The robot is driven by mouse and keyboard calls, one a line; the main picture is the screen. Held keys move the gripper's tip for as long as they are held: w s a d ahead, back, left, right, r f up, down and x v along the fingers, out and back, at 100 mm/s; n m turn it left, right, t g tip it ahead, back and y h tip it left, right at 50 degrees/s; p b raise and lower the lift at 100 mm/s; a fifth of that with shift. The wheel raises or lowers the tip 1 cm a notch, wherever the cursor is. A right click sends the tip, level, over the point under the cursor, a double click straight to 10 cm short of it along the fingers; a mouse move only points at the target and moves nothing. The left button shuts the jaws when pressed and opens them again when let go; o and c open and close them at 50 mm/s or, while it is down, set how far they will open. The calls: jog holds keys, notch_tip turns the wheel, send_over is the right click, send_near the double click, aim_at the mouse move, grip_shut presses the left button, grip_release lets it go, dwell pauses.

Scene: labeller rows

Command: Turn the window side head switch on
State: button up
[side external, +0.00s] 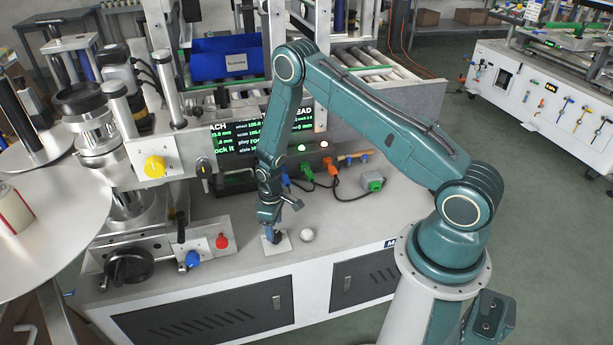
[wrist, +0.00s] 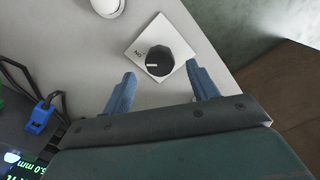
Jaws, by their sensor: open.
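A black rotary knob (wrist: 160,58) with a white pointer mark sits on a square white plate (wrist: 180,35). The pointer lies toward the knob's lower left in the wrist view. Small lettering, partly readable as "ON" turned round, is on the plate left of the knob. In the side view the plate (side external: 284,247) lies on the grey bench top near its front edge, the knob mostly hidden by my fingers. My gripper (wrist: 160,69) is open, pointing down, with one blue finger on each side of the knob. It also shows in the side view (side external: 271,233). I cannot tell contact.
A white round object (side external: 306,235) stands right of the plate. Coloured plugs and cables (side external: 332,168) lie behind it. A labeller panel with a yellow knob (side external: 155,166) and a lower unit with blue (side external: 192,259) and red (side external: 222,241) knobs stand left. A lit screen (side external: 240,135) is behind.

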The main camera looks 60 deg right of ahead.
aim_at(275, 234)
notch_tip(275, 234, up, 10)
jog(key=shift+r, duration=0.15)
dwell(0.4)
jog(key=shift+r, duration=0.1)
